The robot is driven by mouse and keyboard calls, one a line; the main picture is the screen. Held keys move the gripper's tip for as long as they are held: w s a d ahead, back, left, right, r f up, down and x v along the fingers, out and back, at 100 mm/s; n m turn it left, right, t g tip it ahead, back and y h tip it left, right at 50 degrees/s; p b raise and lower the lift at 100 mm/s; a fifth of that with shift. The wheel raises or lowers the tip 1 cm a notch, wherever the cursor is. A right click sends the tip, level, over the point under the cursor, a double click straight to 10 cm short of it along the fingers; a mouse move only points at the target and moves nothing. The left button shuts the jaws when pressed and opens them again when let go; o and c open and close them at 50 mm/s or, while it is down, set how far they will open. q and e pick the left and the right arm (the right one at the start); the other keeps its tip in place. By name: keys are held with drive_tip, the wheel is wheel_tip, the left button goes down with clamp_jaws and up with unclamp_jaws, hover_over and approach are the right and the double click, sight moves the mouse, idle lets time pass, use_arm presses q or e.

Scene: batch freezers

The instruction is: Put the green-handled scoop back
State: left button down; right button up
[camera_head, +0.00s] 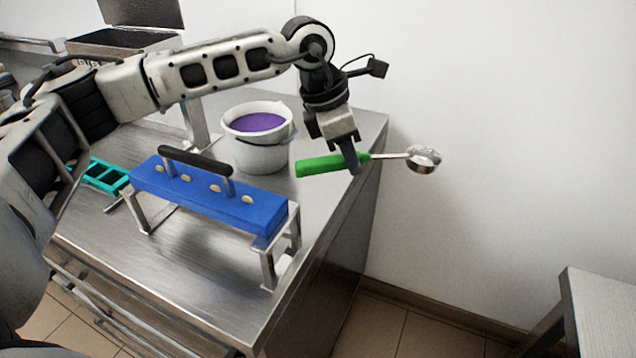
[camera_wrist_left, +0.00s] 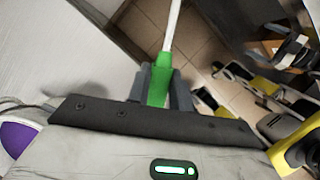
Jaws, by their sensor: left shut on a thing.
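The green-handled scoop (camera_head: 320,166) is held in my left gripper (camera_head: 355,164), which is shut on its green handle. The handle points left and the metal bowl (camera_head: 423,158) points right, past the counter's right edge. In the left wrist view, the green handle (camera_wrist_left: 159,84) sits between the two grey fingers, with the pale shaft running up; the bowl is out of that view. The scoop is in the air, to the right of the white bucket (camera_head: 258,155) with purple content. My right gripper is not in view.
A blue block with a black handle (camera_head: 208,196) stands on metal legs on the steel counter (camera_head: 180,275). A teal rack (camera_head: 103,175) lies at left. An open metal container (camera_head: 125,38) is behind. A grey table (camera_head: 600,305) stands at lower right, with open floor between.

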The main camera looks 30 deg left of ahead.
use_arm(q)
drive_tip(key=w+a+r+n+t+y+b, duration=0.1)
drive_tip(key=w+a+n+t+y+b, duration=0.15)
drive_tip(key=a+n, duration=0.7)
drive_tip(key=n+y+p, duration=0.1)
drive_tip(key=n, duration=0.1)
hover_over(315, 180)
drive_tip(key=s, duration=0.2)
drive_tip(key=f, duration=0.4)
drive_tip(key=shift+w+f, duration=0.25)
drive_tip(key=shift+f, duration=0.1)
drive_tip(key=shift+f+p, duration=0.3)
drive_tip(key=shift+f, duration=2)
drive_tip(key=shift+f, duration=0.2)
drive_tip(key=c, duration=1.3)
unclamp_jaws()
drive_tip(key=shift+o, duration=0.2)
drive_tip(key=v, duration=1.2)
drive_tip(key=shift+w+r+b, duration=0.2)
drive_tip(key=shift+r+b, duration=0.1)
drive_tip(key=shift+b, duration=0.15)
